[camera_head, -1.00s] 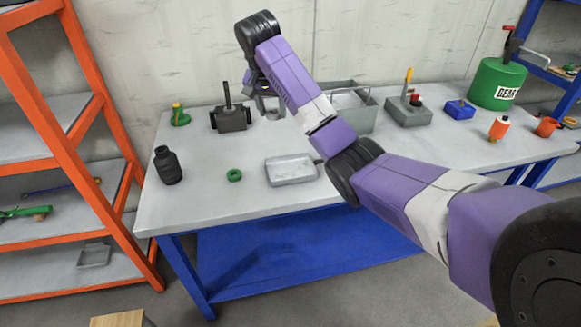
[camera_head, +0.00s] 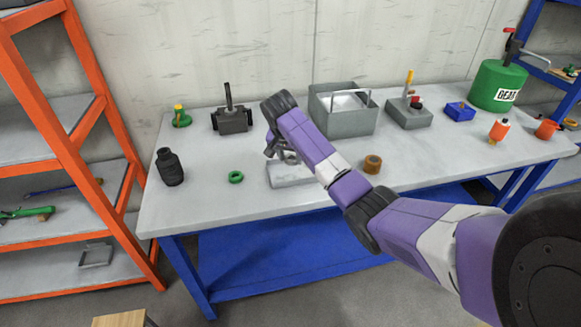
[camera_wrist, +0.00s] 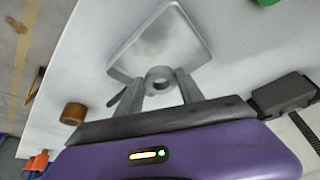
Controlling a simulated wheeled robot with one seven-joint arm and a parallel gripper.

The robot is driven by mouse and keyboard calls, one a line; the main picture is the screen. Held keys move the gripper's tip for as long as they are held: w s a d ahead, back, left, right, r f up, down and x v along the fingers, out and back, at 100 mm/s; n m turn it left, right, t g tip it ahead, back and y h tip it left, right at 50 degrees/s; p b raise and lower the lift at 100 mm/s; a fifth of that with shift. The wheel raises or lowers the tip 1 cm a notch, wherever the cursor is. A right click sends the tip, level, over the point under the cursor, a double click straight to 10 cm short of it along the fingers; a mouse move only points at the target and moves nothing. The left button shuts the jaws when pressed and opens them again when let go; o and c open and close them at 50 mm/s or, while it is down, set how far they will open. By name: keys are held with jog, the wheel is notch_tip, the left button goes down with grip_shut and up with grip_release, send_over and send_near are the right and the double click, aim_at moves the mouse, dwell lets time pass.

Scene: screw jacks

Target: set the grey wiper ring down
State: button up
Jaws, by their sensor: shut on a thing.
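The grey wiper ring (camera_wrist: 160,73) is between the two fingers of my gripper (camera_wrist: 160,82) in the wrist view, and the jaws are shut on it. In the head view my gripper (camera_head: 283,155) is low over the shallow grey tray (camera_head: 290,180), and the ring is mostly hidden there. The tray also shows in the wrist view (camera_wrist: 150,48), with its inside empty. The ring appears over the tray's near edge; I cannot tell whether it touches it.
On the table (camera_head: 215,215), a green ring (camera_head: 236,177) lies left of the tray and a brown ring (camera_head: 372,164) right of it. A dark screw jack (camera_head: 232,120), a black bottle-shaped part (camera_head: 169,167) and a grey bin (camera_head: 345,118) stand around. The front left is clear.

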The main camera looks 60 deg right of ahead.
aim_at(290, 165)
jog(key=shift+f, duration=2.4)
jog(key=shift+f, duration=0.2)
jog(key=o, duration=1.3)
jog(key=b+v, duration=0.1)
jog(key=v, duration=1.1)
jog(key=shift+d+r, duration=0.1)
jog(key=shift+r, duration=0.2)
